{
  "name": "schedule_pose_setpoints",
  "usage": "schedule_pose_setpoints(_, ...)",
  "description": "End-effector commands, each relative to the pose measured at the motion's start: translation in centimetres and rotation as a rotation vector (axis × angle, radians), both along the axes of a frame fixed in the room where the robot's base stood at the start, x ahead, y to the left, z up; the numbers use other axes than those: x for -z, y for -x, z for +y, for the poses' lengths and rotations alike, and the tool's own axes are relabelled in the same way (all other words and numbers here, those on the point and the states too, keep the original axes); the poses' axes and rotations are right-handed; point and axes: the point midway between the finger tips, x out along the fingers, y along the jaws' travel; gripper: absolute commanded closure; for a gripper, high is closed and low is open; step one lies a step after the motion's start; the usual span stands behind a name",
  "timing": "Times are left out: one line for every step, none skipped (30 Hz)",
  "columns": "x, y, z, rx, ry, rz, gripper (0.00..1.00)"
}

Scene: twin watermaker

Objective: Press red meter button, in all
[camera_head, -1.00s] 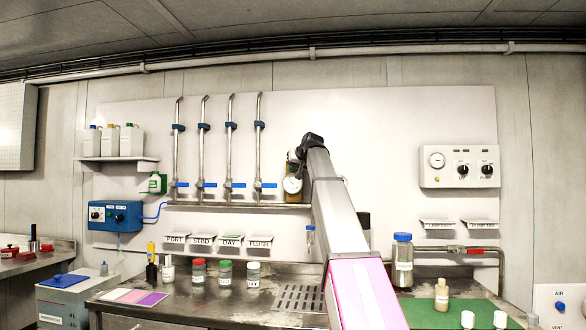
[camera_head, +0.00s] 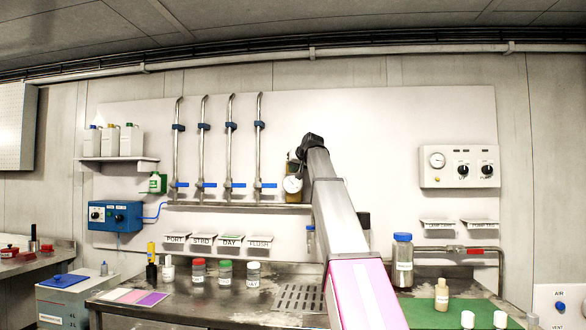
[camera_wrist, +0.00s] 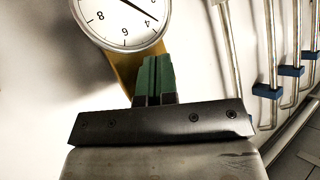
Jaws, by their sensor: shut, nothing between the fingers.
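My gripper (camera_wrist: 153,62) shows in the wrist view with its green fingers shut together and nothing between them. The fingertips lie in front of a brass-yellow body carrying a round white dial gauge (camera_wrist: 122,16); I cannot tell whether they touch it. In the head view the gauge (camera_head: 292,184) is on the back wall panel, just left of my arm's end. My arm hides the fingers there. I cannot make out a red button on a meter in either view.
Several upright pipes with blue valve handles (camera_head: 232,185) stand left of the gauge. A cream control box (camera_head: 459,166) hangs at right. Jars, including a red-lidded jar (camera_head: 198,271) and a blue-lidded jar (camera_head: 403,260), stand on the steel bench. My arm covers the middle.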

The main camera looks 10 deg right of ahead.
Motion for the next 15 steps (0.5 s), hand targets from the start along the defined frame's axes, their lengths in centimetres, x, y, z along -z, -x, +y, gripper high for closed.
schedule_pose_setpoints(0.00, 0.00, 0.00, 0.000, 0.000, 0.000, 1.00)
schedule_pose_setpoints(0.00, -0.02, -0.01, 0.000, 0.000, 0.000, 1.00)
schedule_pose_setpoints(-0.01, -0.04, -0.01, 0.000, 0.000, 0.000, 1.00)
schedule_pose_setpoints(-0.01, -0.06, -0.02, 0.000, 0.000, 0.000, 1.00)
schedule_pose_setpoints(-0.01, -0.08, -0.02, 0.000, 0.000, 0.000, 1.00)
schedule_pose_setpoints(0.00, -0.12, -0.03, 0.000, 0.000, 0.000, 1.00)
schedule_pose_setpoints(-0.01, -0.16, -0.05, 0.000, 0.000, 0.000, 1.00)
schedule_pose_setpoints(-0.01, -0.18, -0.05, 0.000, 0.000, 0.000, 1.00)
schedule_pose_setpoints(-0.01, -0.22, -0.07, 0.000, 0.000, 0.000, 1.00)
schedule_pose_setpoints(-0.01, -0.25, -0.08, 0.000, 0.000, 0.000, 1.00)
schedule_pose_setpoints(-0.01, -0.28, -0.09, 0.000, 0.000, 0.000, 1.00)
schedule_pose_setpoints(-0.01, -0.33, -0.10, 0.000, 0.000, 0.000, 1.00)
schedule_pose_setpoints(-0.01, -0.36, -0.11, 0.000, 0.000, 0.000, 1.00)
schedule_pose_setpoints(-0.01, -0.38, -0.12, 0.000, 0.000, 0.000, 1.00)
schedule_pose_setpoints(-0.01, -0.43, -0.13, 0.000, 0.000, 0.000, 1.00)
